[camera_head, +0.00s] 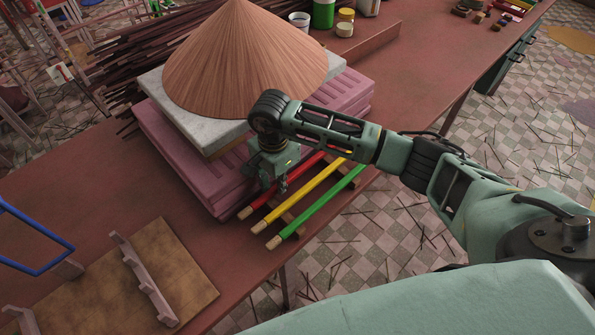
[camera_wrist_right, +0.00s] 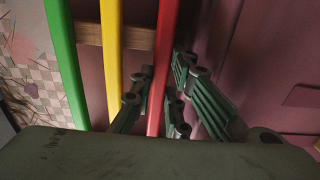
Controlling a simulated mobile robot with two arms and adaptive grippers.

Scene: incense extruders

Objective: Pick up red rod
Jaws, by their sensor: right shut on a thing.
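The red rod (camera_head: 258,203), with a pale tip, lies along the table's front edge beside the pink block. A yellow rod (camera_head: 302,201) and a green rod (camera_head: 316,207) lie parallel to it, nearer the edge. My right gripper (camera_head: 281,187) reaches down over the red rod and hides part of it. In the right wrist view, the gripper's fingers (camera_wrist_right: 158,104) are shut around the red rod (camera_wrist_right: 166,50), with the yellow rod (camera_wrist_right: 112,60) close to the left fingers. The green rod (camera_wrist_right: 66,60) is farther left. My left gripper is not in view.
The rods cross a wooden support (camera_wrist_right: 140,38). A pink block (camera_head: 187,165) under a grey slab (camera_head: 185,118) and a conical hat (camera_head: 243,60) stands behind. A brown board (camera_head: 185,265) with a notched holder (camera_head: 148,285) lies at lower left. Jars stand at the back.

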